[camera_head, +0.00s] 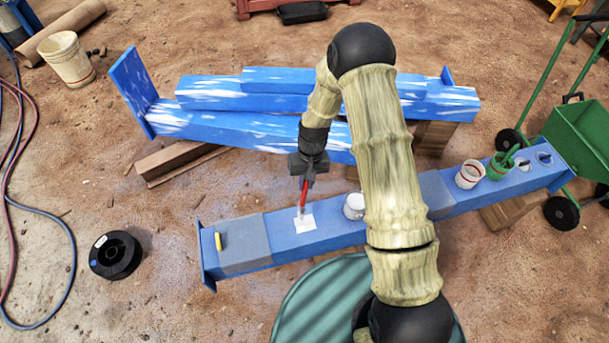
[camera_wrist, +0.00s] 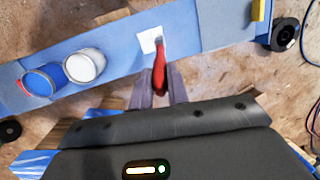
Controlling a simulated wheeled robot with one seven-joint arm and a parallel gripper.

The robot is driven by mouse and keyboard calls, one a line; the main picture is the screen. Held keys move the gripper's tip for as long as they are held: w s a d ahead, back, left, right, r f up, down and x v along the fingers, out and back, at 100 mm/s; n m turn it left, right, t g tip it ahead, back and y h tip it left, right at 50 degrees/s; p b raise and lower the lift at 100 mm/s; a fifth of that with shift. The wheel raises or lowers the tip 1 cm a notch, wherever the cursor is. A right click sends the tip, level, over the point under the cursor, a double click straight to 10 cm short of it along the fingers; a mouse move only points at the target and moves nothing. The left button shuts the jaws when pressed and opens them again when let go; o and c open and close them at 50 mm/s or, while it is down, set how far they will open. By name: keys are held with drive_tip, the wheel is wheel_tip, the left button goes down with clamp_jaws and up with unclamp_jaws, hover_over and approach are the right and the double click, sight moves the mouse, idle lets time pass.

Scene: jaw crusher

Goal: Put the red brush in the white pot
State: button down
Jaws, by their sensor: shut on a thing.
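The red brush (camera_head: 304,192) hangs bristles down from my gripper (camera_head: 307,174), over a white card on the blue beam. I cannot tell if the bristles touch the card. In the wrist view the red handle (camera_wrist: 159,72) is between the two fingers of my gripper (camera_wrist: 160,88), which is shut on it. The white pot (camera_head: 354,206) stands upright on the beam, just right of the brush. It shows in the wrist view (camera_wrist: 84,66) to the left of the brush, with white inside.
A blue pot (camera_wrist: 43,79) stands beside the white pot; my arm hides it in the head view. A red-banded pot (camera_head: 469,175) and a green pot (camera_head: 499,166) stand farther right. The white card (camera_head: 306,223) and grey cloth (camera_head: 245,243) lie left on the beam (camera_head: 280,226).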

drive_tip(key=w+d+f+m, duration=0.1)
drive_tip(key=d+m, duration=0.1)
drive_tip(key=d, duration=1.2)
drive_tip(key=shift+f, duration=0.15)
